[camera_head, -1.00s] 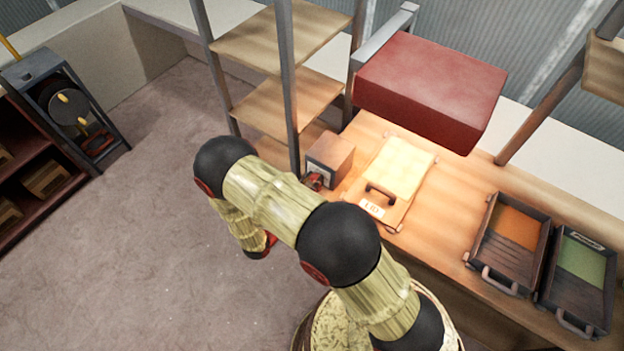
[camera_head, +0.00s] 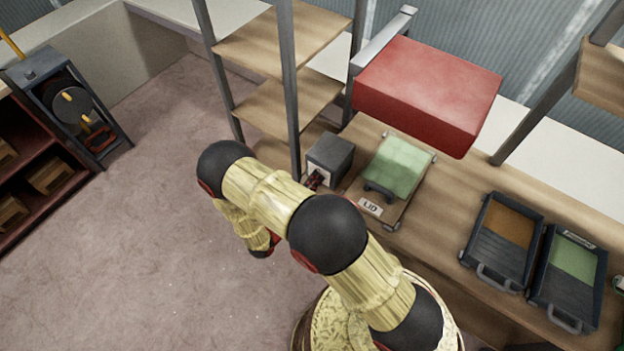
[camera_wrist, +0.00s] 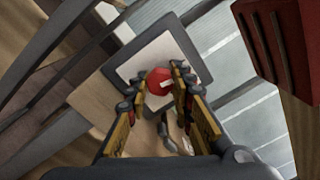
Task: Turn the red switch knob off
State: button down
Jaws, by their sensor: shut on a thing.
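The red switch knob (camera_wrist: 159,77) is a round knob with a pale mark, on a white plate (camera_wrist: 192,51) on the face of a dark grey box (camera_head: 331,155). My gripper (camera_wrist: 157,83) has one finger on each side of the knob and is shut on it in the wrist view. In the head view my gripper (camera_head: 314,180) is small at the front of the box, and the knob is hidden there.
A large red box (camera_head: 425,92) overhangs the bench at the back. Right of the switch box lies a panel labelled LID (camera_head: 371,208) with a green top. Two dark trays (camera_head: 482,265) (camera_head: 571,321) stand farther right. A shelf post (camera_head: 289,90) rises close to the switch box.

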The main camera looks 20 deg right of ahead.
jog(key=shift+n, duration=1.1)
jog(key=c, duration=1.5)
grip_release()
jog(key=shift+c, duration=0.2)
jog(key=v, duration=1.2)
jog(key=shift+w, duration=0.1)
